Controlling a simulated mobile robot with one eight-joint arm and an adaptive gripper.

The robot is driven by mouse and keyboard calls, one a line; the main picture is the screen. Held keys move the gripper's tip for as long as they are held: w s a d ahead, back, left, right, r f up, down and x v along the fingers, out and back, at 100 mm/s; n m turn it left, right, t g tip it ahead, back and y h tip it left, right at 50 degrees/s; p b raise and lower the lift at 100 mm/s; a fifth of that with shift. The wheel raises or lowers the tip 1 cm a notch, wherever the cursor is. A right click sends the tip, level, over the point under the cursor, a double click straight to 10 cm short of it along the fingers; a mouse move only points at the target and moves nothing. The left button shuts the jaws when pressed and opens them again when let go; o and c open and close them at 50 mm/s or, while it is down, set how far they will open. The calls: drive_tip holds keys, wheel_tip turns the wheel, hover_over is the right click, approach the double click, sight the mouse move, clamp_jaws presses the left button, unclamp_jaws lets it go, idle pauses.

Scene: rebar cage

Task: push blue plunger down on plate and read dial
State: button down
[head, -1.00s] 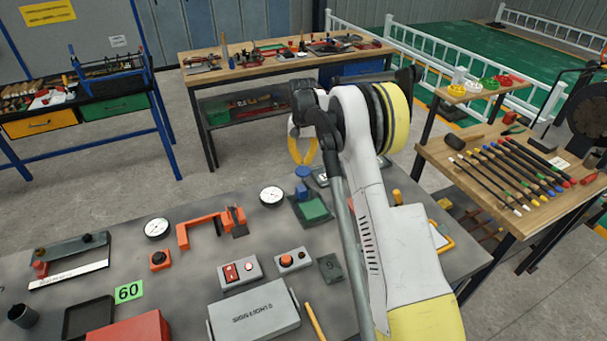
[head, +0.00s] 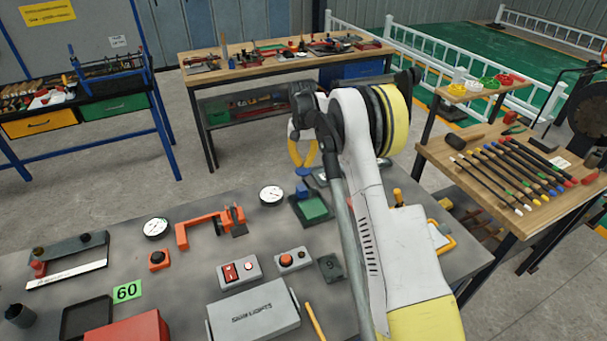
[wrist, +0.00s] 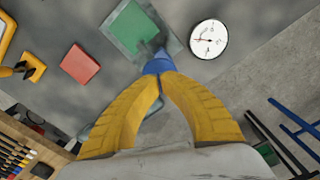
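The blue plunger (head: 303,187) stands upright by the green plate (head: 314,208) near the table's far edge. In the wrist view its blue top (wrist: 158,65) shows at my fingertips, beside the green plate (wrist: 130,26). My gripper (head: 302,165) has its yellow fingers bent together, tips close, right at the plunger's top. The tips (wrist: 161,76) partly cover the blue top; whether they press on it I cannot tell. The white round dial (head: 271,195) lies left of the plate. In the wrist view the dial (wrist: 209,39) faces me, needle pointing left; its figures are too small to read.
A second dial (head: 156,228), an orange clamp-like frame (head: 205,228), switch boxes (head: 239,272) and a grey case (head: 253,314) lie on the grey table. A red block (wrist: 80,64) lies left of the plate in the wrist view. Floor lies beyond the table edge.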

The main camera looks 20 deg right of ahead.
sight(303, 170)
drive_tip(key=shift+f+b, duration=1.3)
drive_tip(key=shift+f, duration=0.65)
idle(0.4)
drive_tip(key=shift+r+p, duration=1.65)
drive_tip(key=shift+r, duration=1.85)
